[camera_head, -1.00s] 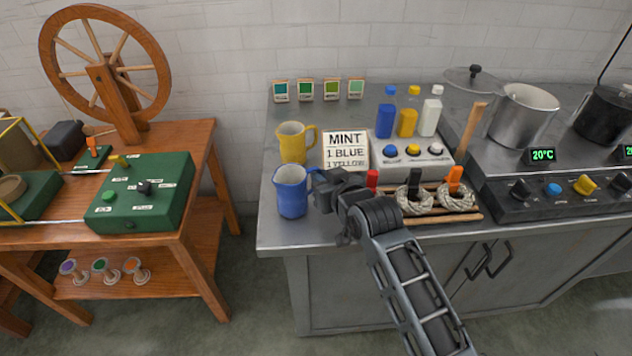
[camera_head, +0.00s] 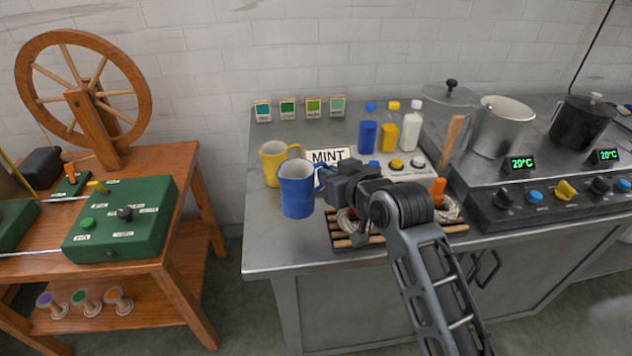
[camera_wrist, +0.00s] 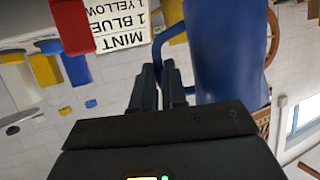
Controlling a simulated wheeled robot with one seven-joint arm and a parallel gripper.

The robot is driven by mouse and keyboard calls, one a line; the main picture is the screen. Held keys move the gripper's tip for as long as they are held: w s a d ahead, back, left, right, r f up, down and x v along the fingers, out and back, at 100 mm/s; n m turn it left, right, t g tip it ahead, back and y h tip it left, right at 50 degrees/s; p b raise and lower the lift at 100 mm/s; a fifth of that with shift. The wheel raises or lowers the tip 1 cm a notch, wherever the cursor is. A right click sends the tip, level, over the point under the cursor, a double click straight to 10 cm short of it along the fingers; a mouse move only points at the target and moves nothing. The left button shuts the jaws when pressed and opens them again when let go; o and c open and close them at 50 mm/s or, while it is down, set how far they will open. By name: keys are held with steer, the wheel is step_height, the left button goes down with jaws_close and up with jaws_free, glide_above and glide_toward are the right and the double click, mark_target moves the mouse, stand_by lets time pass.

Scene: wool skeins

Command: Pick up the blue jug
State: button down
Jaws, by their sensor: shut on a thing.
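The blue jug (camera_head: 296,194) is upright and held in the air above the left part of the steel counter. Its handle is on the right side, where my gripper (camera_head: 326,183) is shut on it. In the wrist view the blue jug (camera_wrist: 226,50) fills the upper right, and the fingers of my gripper (camera_wrist: 158,82) close on its handle. The fingertips are partly hidden by the jug and my arm in the head view.
The yellow jug (camera_head: 272,162) stands close behind the blue one. The MINT sign (camera_head: 327,155) is behind my gripper. Dye bottles (camera_head: 389,130), a button box (camera_head: 417,173) and a wooden rack (camera_head: 455,228) are to the right. The counter's front left (camera_head: 275,250) is clear.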

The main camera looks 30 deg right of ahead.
steer(key=s+d+r, duration=0.3)
steer(key=d+r, duration=0.1)
steer(key=d, duration=0.1)
steer(key=shift+s+d+b, duration=0.25)
steer(key=shift+d+b, duration=0.05)
steer(key=shift+d, duration=0.05)
steer(key=shift+s, duration=0.1)
stand_by(2.1)
